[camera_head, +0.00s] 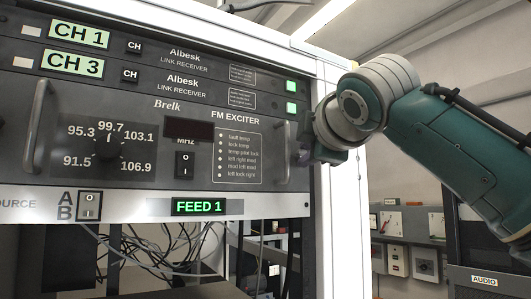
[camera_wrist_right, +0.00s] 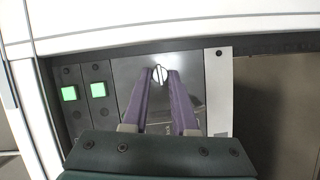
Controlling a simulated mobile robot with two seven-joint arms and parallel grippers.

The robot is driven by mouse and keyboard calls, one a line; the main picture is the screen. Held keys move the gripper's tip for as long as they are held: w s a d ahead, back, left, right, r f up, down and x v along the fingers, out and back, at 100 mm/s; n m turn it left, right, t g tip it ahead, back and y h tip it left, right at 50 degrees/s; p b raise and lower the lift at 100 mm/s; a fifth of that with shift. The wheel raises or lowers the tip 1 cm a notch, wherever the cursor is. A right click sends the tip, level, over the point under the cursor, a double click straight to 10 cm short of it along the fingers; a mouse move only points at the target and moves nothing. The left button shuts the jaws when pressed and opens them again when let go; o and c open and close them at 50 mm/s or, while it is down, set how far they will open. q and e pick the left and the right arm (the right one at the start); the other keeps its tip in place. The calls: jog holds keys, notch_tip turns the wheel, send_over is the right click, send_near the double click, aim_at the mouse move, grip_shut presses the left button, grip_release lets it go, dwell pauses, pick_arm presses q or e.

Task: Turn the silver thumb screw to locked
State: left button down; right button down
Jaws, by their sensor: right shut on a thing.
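The silver thumb screw (camera_wrist_right: 160,74) shows in the right wrist view as a small round bright head with a dark line across it, on a dark grey panel. My right gripper (camera_wrist_right: 160,76) has its two purple fingers closed together at the tips on this screw, one on each side. In the head view my right gripper (camera_head: 304,153) reaches the right edge of the FM exciter panel (camera_head: 255,120), and the screw is hidden there. Which way counts as locked cannot be read. My left gripper is in neither view.
The exciter's right handle (camera_head: 282,152) stands close to the left of my gripper. Green-lit squares (camera_head: 291,86) sit above it. The white rack post (camera_head: 345,215) is just to the right. Loose cables (camera_head: 170,245) hang below the panel.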

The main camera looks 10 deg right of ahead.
jog(key=shift+d+m, duration=0.1)
jog(key=shift+m, duration=0.4)
jog(key=c, duration=0.7)
grip_release()
